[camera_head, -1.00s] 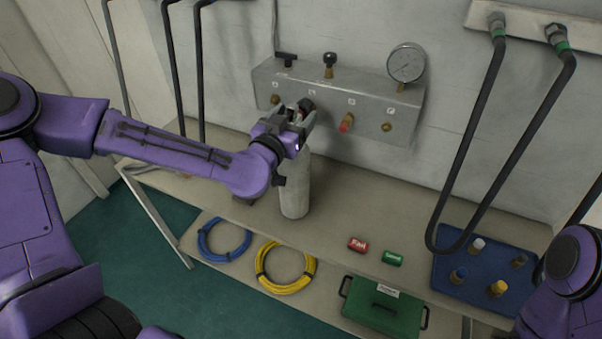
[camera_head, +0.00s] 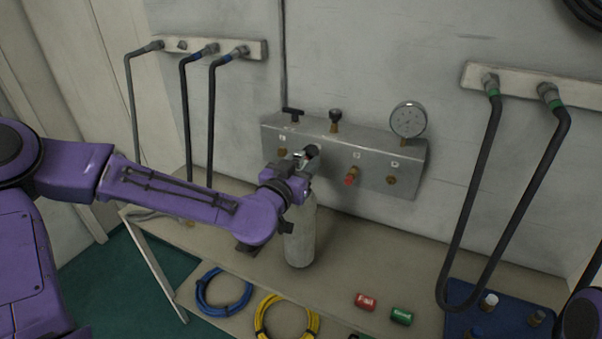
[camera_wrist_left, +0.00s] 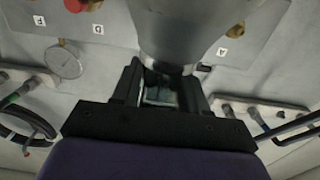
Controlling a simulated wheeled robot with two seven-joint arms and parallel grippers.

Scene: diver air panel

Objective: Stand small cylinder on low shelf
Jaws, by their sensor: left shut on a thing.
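The small cylinder (camera_head: 301,237) is pale grey and upright over the bench, in front of the metal panel. My left gripper (camera_head: 304,162) is shut on its top end. I cannot tell whether its base touches the bench. In the left wrist view the cylinder's grey body (camera_wrist_left: 178,30) extends away beyond the fingers, in front of the panel. The low shelf (camera_head: 238,318) lies under the bench, partly cut off by the lower edge of the picture. My right gripper is out of view.
A blue hose coil (camera_head: 201,296) and a yellow one (camera_head: 259,325) lie on the low shelf. Black hoses hang at right above a blue tray (camera_head: 458,322).

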